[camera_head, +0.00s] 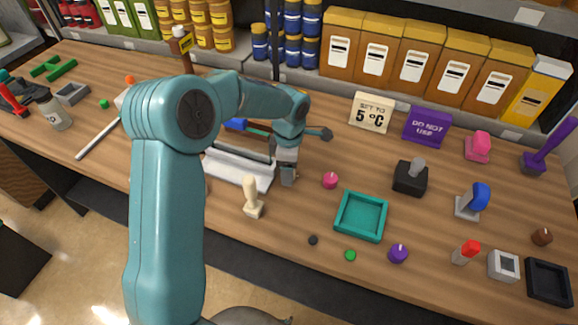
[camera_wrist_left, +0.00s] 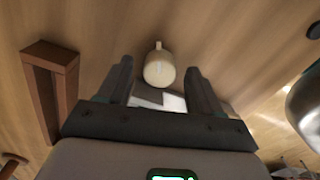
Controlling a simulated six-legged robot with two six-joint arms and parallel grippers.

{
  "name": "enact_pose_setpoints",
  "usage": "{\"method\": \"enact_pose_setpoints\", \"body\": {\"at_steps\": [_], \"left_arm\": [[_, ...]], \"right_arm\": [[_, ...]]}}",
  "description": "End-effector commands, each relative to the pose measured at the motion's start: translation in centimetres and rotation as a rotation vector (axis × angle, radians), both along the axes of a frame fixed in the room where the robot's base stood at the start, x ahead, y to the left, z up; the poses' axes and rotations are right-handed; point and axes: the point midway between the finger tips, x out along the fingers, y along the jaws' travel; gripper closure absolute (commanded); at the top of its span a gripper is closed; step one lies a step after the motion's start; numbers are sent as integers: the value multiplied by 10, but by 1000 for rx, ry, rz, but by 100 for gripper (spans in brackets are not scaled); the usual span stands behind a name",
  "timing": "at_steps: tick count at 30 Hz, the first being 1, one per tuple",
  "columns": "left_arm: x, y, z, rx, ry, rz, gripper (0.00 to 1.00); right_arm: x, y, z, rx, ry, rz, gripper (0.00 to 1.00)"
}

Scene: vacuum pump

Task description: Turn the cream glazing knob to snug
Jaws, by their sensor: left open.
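A cream knob (camera_wrist_left: 160,67) with a small raised stub shows in the left wrist view, straight ahead between the two dark fingers of my left gripper (camera_wrist_left: 158,76). The fingers are spread, with a gap on each side of the knob; I see no contact. A grey and white surface shows beneath it. In the head view my left gripper (camera_head: 288,176) hangs low over the bench, beside the white and grey unit. A cream upright peg (camera_head: 251,193) on a small base stands just left of and nearer than the gripper; I cannot tell if it is the same thing.
The white and grey unit (camera_head: 240,168) lies partly behind my arm. A pink knob (camera_head: 330,180) and a teal tray (camera_head: 361,216) stand to the gripper's right. A brown open frame (camera_wrist_left: 45,85) is at the left in the wrist view. Bare wood surrounds the cream knob.

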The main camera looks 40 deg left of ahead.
Motion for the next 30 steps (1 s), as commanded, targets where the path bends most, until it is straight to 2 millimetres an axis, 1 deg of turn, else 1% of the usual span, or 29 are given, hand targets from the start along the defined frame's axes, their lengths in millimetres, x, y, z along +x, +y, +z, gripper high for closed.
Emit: {"method": "enact_pose_setpoints", "body": {"at_steps": [3,11,12,14,15,16,24,30], "left_arm": [[0,0,-6,-1,0,0,35],[0,0,-8,0,-1,1,35],[0,0,-7,0,-1,1,48],[0,0,-7,0,-1,1,68],[0,0,-7,-1,0,1,81],[0,0,-7,0,-1,1,90],[0,0,-8,-1,-2,-14,91],[0,-1,-9,-1,-1,-93,91]], "right_arm": [[0,0,1,0,0,0,44],[0,0,1,0,0,0,44],[0,0,1,0,0,0,44],[0,0,1,0,0,0,44],[0,0,1,0,0,0,44],[0,0,1,0,0,0,44],[0,0,-1,0,0,0,44],[0,0,-7,0,0,0,44]]}}
